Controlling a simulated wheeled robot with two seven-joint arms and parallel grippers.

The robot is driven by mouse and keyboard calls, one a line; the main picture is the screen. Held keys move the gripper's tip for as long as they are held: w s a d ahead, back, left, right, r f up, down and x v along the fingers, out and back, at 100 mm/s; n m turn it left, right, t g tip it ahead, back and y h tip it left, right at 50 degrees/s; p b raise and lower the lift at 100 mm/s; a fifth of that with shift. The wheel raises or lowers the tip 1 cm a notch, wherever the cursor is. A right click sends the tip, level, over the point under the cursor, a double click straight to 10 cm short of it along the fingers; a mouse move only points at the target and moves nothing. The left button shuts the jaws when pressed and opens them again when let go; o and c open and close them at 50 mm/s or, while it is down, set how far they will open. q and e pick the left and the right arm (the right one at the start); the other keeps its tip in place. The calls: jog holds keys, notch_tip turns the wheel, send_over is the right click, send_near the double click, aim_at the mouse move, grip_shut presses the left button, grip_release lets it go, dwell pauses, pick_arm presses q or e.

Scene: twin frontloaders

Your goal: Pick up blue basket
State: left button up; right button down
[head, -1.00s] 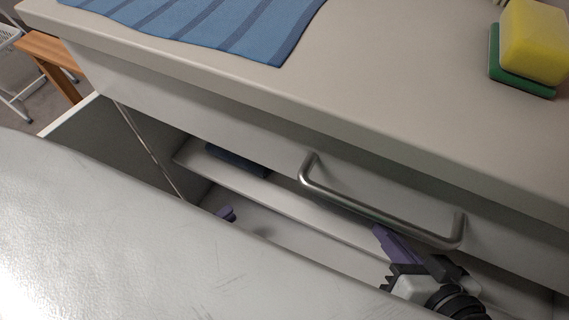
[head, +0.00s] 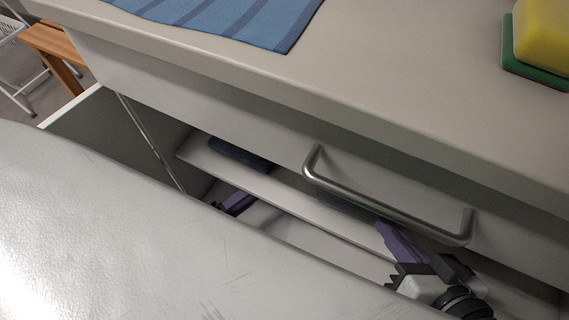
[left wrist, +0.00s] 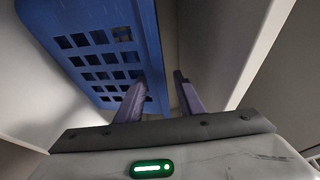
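The blue basket (left wrist: 105,50) has a grid of square holes and fills the upper left of the left wrist view. My left gripper (left wrist: 159,76) is open below its right edge; one finger overlaps the basket's edge in the picture, and the other is to the right, apart from it. I cannot tell whether they touch. In the head view a dark blue strip (head: 240,154) shows inside the cabinet, probably part of the basket. My left gripper's purple finger (head: 238,204) shows below it, mostly hidden. My right gripper (head: 395,240) is below the handle; its opening is unclear.
A metal bar handle (head: 385,205) sticks out from the cabinet front under the countertop (head: 400,90). A blue striped cloth (head: 225,18) and a yellow and green sponge (head: 538,50) lie on top. A pale shelf edge (head: 290,205) crosses the opening.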

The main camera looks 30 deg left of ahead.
pick_arm(q)
grip_shut()
dwell(1.2)
jog(key=shift+r, duration=0.1)
